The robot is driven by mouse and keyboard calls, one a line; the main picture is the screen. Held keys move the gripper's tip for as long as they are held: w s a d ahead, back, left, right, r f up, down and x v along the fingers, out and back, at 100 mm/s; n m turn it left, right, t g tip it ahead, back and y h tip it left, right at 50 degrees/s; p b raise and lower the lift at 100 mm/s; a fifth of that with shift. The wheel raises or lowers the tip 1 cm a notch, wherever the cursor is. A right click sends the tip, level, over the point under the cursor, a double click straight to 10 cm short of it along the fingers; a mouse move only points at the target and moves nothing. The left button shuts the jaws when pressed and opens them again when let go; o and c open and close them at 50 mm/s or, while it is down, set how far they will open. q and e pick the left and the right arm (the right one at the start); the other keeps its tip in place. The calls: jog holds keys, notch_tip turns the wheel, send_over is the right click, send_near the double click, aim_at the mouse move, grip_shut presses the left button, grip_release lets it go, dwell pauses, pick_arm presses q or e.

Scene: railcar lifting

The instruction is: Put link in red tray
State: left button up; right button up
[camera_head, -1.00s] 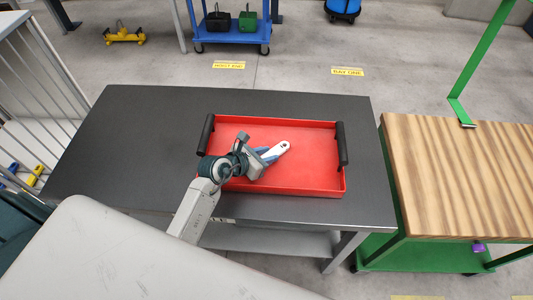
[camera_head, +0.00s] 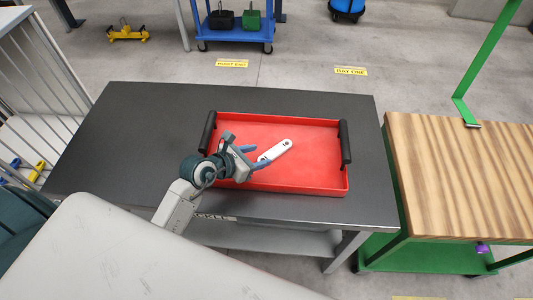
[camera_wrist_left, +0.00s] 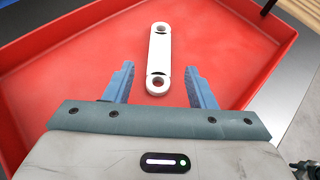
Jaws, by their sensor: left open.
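The white link (camera_head: 275,151) lies flat on the floor of the red tray (camera_head: 315,178). It is a flat bar with a hole at each end, and it shows in full in the left wrist view (camera_wrist_left: 159,58). My left gripper (camera_head: 257,157) is open over the tray, with its blue fingers (camera_wrist_left: 159,85) apart. The link's near end lies between or just beyond the fingertips, and the fingers do not hold it. My right gripper is not in view.
The tray has black handles (camera_head: 345,143) at both ends and sits on a dark grey table (camera_head: 130,140). A green cart with a wooden top (camera_head: 465,170) stands to the right. The table's left side is clear.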

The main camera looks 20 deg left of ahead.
pick_arm(q)
jog(key=v, duration=0.5)
jog(key=shift+s+a+r, duration=0.1)
jog(key=shift+s+a, duration=0.1)
jog(key=shift+s+a+r, duration=0.15)
jog(key=shift+s+r, duration=0.15)
jog(key=shift+s, duration=0.1)
